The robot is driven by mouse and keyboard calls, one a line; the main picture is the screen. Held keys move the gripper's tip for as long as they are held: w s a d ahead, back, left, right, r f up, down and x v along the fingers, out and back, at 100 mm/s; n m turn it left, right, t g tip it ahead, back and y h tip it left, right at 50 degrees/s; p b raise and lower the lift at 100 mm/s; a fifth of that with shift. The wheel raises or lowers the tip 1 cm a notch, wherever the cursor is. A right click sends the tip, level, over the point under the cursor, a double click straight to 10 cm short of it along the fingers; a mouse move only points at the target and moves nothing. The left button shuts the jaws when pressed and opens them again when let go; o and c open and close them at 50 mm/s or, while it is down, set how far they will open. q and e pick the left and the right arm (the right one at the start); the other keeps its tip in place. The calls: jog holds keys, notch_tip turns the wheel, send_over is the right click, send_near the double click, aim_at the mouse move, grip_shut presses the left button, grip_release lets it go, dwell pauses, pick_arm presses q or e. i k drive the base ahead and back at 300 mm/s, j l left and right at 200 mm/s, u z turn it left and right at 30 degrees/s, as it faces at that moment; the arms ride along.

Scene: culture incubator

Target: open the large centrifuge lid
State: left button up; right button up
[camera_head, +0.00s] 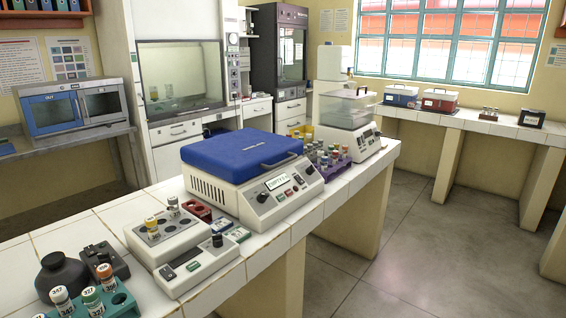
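The large centrifuge (257,190) stands on the white tiled bench in the middle of the view. It has a cream body with a sloped front panel, a small display and several knobs. Its blue lid (238,152) lies flat and closed on top. A dark handle (279,160) sits at the lid's front right edge. Neither of my grippers shows in this view.
A smaller device with vials (185,262) stands in front left of the centrifuge. A purple rack of vials (328,158) and a clear-topped machine (347,122) stand behind right. A teal vial rack (122,300) is at the near left. Open floor (420,240) lies right.

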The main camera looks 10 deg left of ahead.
aim_at(236, 157)
jog(key=i+l, duration=0.25)
jog(key=i+l+u, duration=0.15)
jog(key=l, duration=0.25)
jog(key=i+l, duration=0.3)
jog(key=i+l+u, duration=0.15)
jog(key=l, duration=0.25)
jog(key=i, duration=0.05)
